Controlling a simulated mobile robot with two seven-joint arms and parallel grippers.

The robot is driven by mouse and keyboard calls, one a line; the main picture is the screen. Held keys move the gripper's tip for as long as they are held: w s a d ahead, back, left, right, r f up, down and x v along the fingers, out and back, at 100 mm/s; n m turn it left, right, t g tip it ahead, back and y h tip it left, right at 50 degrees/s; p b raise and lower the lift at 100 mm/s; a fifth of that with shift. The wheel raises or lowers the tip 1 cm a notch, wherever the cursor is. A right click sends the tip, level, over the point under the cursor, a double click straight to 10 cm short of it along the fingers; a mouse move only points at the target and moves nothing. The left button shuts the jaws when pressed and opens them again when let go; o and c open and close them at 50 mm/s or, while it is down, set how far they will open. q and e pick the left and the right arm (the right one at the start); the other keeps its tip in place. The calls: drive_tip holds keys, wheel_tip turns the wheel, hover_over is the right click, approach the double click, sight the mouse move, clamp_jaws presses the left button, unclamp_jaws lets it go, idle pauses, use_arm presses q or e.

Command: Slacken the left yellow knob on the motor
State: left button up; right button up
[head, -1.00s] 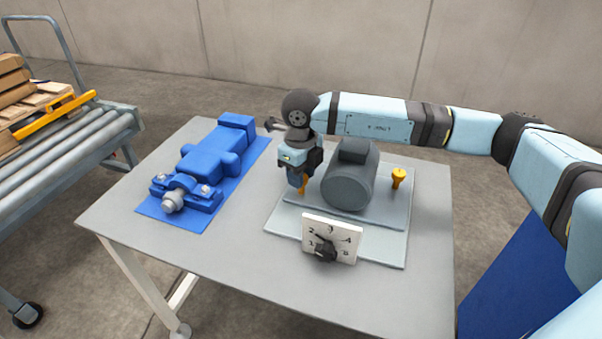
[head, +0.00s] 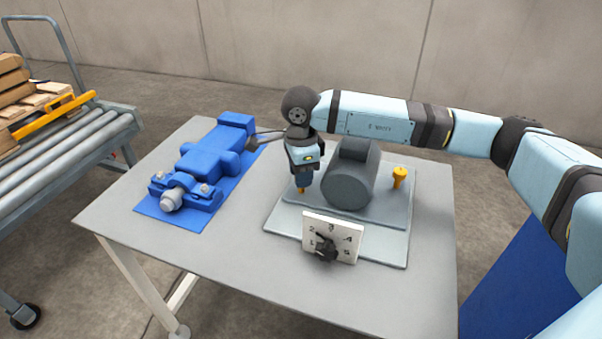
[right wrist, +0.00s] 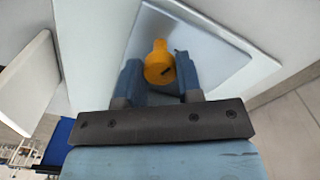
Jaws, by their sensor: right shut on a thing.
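The dark grey motor (head: 347,178) stands on a light grey stepped plate (head: 385,238) on the table. My right gripper (head: 302,186) points down just left of the motor. It is shut on the left yellow knob (head: 301,191), which is mostly hidden behind the fingers in the head view. In the right wrist view the yellow knob (right wrist: 159,65) sits between the two blue fingers (right wrist: 158,80), with a dark mark on its top. The right yellow knob (head: 399,177) stands free on the plate, right of the motor. My left gripper is not in view.
A white dial panel (head: 345,240) with a black knob stands at the plate's front. A blue pump-like unit (head: 208,160) lies on a blue mat at the left of the grey table (head: 230,260). A roller conveyor (head: 70,145) with wooden pallets is farther left.

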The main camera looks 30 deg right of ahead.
drive_tip(key=shift+n, duration=1)
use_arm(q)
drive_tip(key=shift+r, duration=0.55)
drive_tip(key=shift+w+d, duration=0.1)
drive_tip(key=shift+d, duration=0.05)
use_arm(e)
drive_tip(key=shift+n, duration=0.3)
drive_tip(key=o, duration=0.9)
drive_tip(key=shift+o, duration=0.2)
drive_tip(key=shift+r, duration=0.15)
